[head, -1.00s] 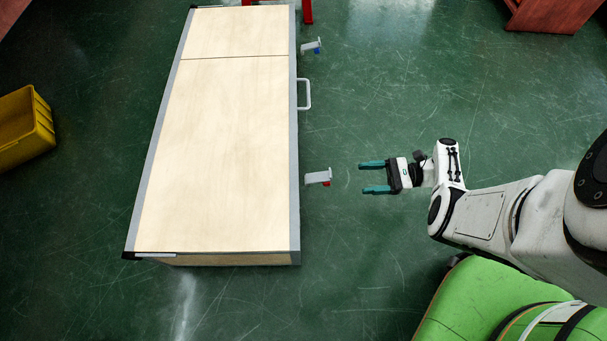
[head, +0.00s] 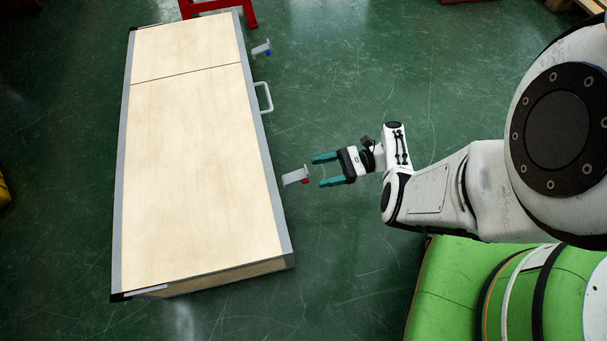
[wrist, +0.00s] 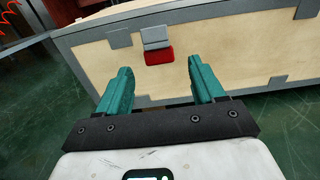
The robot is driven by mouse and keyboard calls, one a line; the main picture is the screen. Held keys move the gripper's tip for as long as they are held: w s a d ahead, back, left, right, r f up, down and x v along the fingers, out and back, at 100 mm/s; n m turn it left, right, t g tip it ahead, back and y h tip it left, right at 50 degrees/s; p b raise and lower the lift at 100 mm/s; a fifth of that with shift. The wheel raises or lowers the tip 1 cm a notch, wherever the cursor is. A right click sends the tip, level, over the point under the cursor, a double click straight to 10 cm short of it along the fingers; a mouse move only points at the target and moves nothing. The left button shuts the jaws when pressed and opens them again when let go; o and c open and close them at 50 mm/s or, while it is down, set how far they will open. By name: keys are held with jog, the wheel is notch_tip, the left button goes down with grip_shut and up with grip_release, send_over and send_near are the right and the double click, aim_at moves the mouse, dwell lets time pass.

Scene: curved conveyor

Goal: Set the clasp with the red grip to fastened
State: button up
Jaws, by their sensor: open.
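The clasp with the red grip (head: 296,177) sticks out from the right side of a long wooden case (head: 190,190), near its front end. In the wrist view its grey plate and red grip (wrist: 159,56) stand out from the case's side, seen between and beyond my fingertips. My gripper (head: 325,170) is open and empty, with its teal fingers pointing at the clasp and a small gap left between them and it. The fingers also show in the wrist view (wrist: 160,75). A second clasp with a blue grip (head: 262,48) sticks out farther back on the same side.
A white handle (head: 265,97) juts from the case's side between the two clasps. A red stand (head: 250,14) is behind the case. A yellow bin (head: 4,190) is at the left edge.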

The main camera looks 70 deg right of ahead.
aim_at(304, 176)
jog(key=shift+x, duration=3.15)
grip_shut()
